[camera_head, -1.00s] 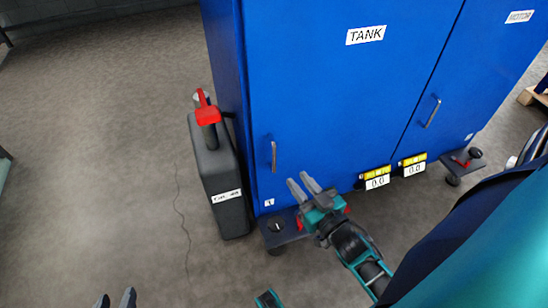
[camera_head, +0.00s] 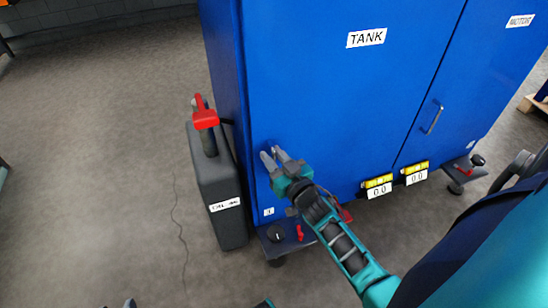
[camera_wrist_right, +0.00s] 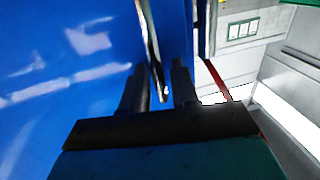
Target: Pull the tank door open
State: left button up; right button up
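The blue tank door (camera_head: 330,100), labelled TANK, appears closed, flush with the cabinet front. My right gripper (camera_head: 272,155) is at the door's lower left, where its fingers cover most of the door handle. In the right wrist view, the metal handle (camera_wrist_right: 149,40) runs down between the two dark fingers of the right gripper (camera_wrist_right: 160,80). The fingers are apart, with a visible gap beside the handle. My left gripper (camera_head: 130,303) shows only as a fingertip at the bottom edge of the head view.
A dark grey canister (camera_head: 217,185) with a red top (camera_head: 205,118) stands close to the cabinet's left side. A second door with a handle (camera_head: 432,118) is at the right. Small displays (camera_head: 378,187) sit along the lower edge. The floor at left is open, with a thin cable.

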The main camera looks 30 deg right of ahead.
grip_shut()
jog(key=shift+s, duration=0.1)
dwell(0.4)
